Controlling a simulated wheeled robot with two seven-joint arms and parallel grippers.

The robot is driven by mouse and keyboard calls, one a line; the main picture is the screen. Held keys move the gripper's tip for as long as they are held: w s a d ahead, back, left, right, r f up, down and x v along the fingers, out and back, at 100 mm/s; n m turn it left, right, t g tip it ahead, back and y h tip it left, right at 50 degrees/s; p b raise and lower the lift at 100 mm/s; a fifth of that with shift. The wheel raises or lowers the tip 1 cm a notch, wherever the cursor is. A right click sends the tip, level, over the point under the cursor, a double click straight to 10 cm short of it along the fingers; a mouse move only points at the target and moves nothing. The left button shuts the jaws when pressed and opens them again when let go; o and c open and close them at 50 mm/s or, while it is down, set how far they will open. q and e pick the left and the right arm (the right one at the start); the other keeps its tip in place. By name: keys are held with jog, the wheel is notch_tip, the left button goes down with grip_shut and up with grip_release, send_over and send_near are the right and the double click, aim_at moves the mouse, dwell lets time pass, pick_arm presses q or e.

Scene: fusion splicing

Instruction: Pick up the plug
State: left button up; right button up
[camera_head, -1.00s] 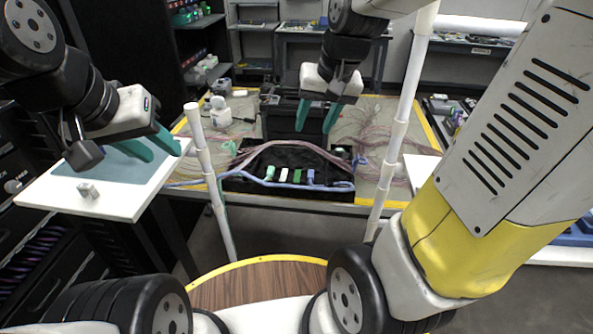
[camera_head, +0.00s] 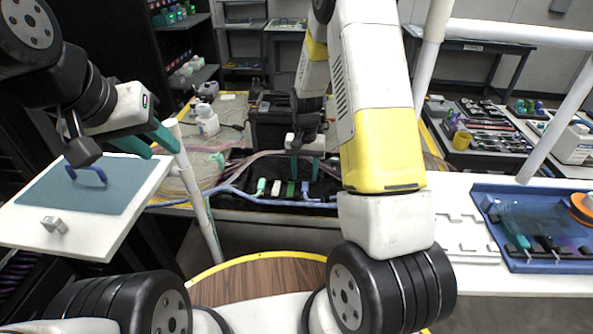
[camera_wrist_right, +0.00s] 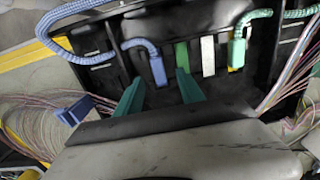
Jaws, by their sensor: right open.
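Plugs lie in a row in the black tray (camera_head: 236,178): a green plug (camera_head: 261,187), a white one (camera_head: 276,188), a second green one (camera_head: 290,188) and a blue one (camera_head: 306,191). In the right wrist view the blue plug (camera_wrist_right: 157,67) has a blue cable and the end green plug (camera_wrist_right: 237,52) a green cable. My right gripper (camera_wrist_right: 159,88) is open and empty above the tray, its fingertips either side of the blue plug's near end but apart from it. My left gripper (camera_head: 150,142) is open and empty over the left table.
The left white table has a blue-green mat (camera_head: 55,190), a blue hook-shaped piece (camera_head: 92,172) and a small grey block (camera_head: 54,225). A blue tray (camera_head: 510,262) sits on the right white table. A blue cable (camera_head: 235,190) runs along the black tray's front; thin pink wires lie beside it.

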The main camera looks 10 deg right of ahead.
aim_at(305, 186)
notch_tip(305, 186, down, 5)
jog(key=shift+s+d+r, duration=0.1)
jog(key=shift+s+d, duration=0.05)
grip_shut()
